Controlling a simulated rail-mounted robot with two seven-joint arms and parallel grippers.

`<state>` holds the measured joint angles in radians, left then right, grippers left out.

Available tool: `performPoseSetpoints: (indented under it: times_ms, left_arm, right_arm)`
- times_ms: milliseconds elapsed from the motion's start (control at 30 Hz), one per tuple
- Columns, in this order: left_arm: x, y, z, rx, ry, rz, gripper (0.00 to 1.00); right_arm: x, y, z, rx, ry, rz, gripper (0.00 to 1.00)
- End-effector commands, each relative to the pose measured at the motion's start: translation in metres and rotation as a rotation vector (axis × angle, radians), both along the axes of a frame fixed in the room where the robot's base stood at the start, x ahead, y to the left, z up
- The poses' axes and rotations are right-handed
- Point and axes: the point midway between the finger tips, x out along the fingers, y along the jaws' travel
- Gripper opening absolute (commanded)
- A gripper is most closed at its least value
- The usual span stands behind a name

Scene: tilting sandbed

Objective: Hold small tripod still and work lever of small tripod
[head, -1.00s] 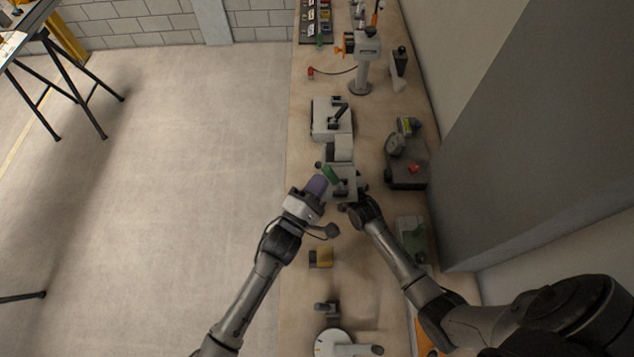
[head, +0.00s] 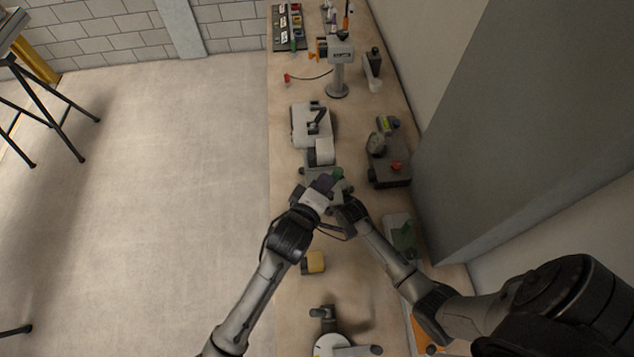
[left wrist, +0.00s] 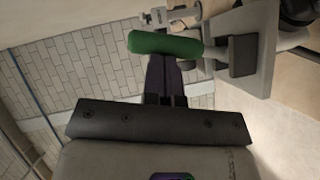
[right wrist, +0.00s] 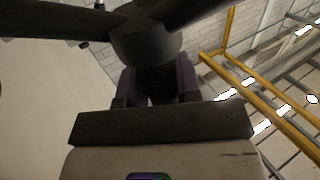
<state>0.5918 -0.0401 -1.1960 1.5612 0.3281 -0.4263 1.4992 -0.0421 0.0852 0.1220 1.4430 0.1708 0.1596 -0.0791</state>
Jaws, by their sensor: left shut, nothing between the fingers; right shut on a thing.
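The small tripod shows in the right wrist view as a dark hub (right wrist: 148,42) with dark legs spreading from it. My right gripper (right wrist: 155,82) is shut on this dark part, one finger on each side. In the head view my right gripper (head: 347,207) is partly hidden by the tripod and arms. The lever's green handle (left wrist: 166,45) lies across the fingertips of my left gripper (left wrist: 166,68), which is shut and empty. It seems to touch the handle; a small gap cannot be ruled out. In the head view the green handle (head: 338,174) is beside my left gripper (head: 326,181).
A grey-white device with a black lever (head: 312,122) stands beyond on the bench. A yellow block (head: 314,262) lies nearer. The wall closes the right side; open floor lies left.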

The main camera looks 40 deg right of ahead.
Motion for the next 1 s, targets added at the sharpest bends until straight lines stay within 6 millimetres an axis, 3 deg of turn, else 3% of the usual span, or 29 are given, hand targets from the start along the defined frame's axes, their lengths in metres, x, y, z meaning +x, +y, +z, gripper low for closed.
performPoseSetpoints:
  times_ms: [400,1000]
  left_arm:
    - [-0.0066,-0.0090,-0.0001,0.108,-0.075,-0.001,0.00]
    - [-0.0068,-0.0086,-0.0007,0.118,-0.081,-0.001,0.00]
  right_arm:
    - [-0.0001,0.0014,-0.0008,0.000,0.002,0.002,0.00]
    - [0.0000,0.0017,-0.0009,0.000,0.002,0.002,0.00]
